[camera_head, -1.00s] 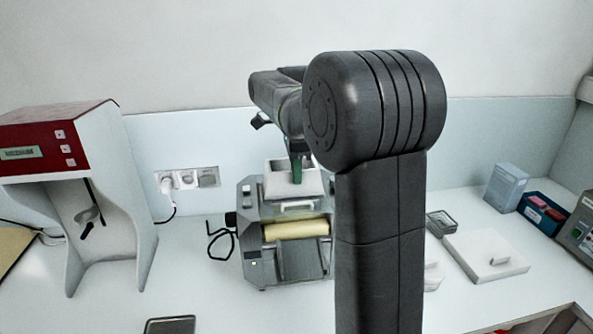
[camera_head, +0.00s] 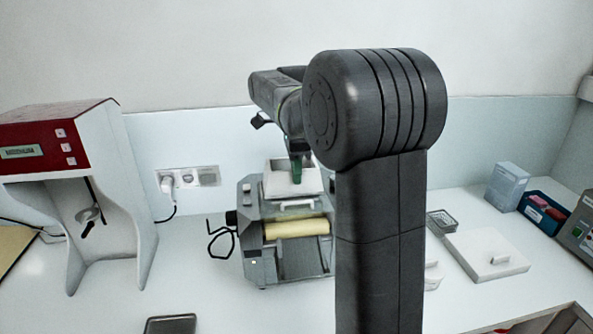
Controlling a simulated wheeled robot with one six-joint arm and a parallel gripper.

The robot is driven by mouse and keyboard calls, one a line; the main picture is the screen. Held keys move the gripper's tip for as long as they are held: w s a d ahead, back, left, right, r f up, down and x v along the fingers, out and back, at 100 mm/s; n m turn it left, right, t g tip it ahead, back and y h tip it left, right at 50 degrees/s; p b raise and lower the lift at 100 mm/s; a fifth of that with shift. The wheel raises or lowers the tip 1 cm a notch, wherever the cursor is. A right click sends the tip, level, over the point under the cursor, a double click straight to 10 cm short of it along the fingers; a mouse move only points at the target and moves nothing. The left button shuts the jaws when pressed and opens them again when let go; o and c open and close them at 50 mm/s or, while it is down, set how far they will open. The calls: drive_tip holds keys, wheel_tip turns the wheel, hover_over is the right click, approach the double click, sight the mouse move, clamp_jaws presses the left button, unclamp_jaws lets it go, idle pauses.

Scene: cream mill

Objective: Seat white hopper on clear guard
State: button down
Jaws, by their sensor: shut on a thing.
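The white hopper (camera_head: 280,186) is at the top of the grey mill, behind the cream roller (camera_head: 297,228). My gripper (camera_head: 296,172) is at the hopper's upper part, with its green fingertip reaching down at the hopper, and is shut on it. The clear guard (camera_head: 296,212) seems to lie just under the hopper, above the roller. From this view I cannot tell whether the hopper rests on the guard or hangs slightly above it. My arm hides the mill's right side in part.
A red and white machine (camera_head: 75,165) stands at the left. A wall socket (camera_head: 188,180) is behind. At the right are a white lidded slab (camera_head: 486,256), a small grey basket (camera_head: 441,222), a pale blue box (camera_head: 506,186) and a dark blue bin (camera_head: 545,212). A dark tray (camera_head: 170,325) lies in front.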

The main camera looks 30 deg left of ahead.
drive_tip(key=shift+f, duration=0.65)
idle(1.4)
drive_tip(key=c, duration=1.5)
unclamp_jaws()
drive_tip(key=shift+o, duration=0.2)
wheel_tip(320, 180, up, 14)
drive_tip(key=shift+b, duration=0.35)
drive_tip(key=shift+f, duration=0.2)
wheel_tip(320, 180, down, 14)
drive_tip(key=shift+r+p, duration=0.2)
drive_tip(key=shift+p, duration=0.15)
drive_tip(key=shift+r, duration=0.1)
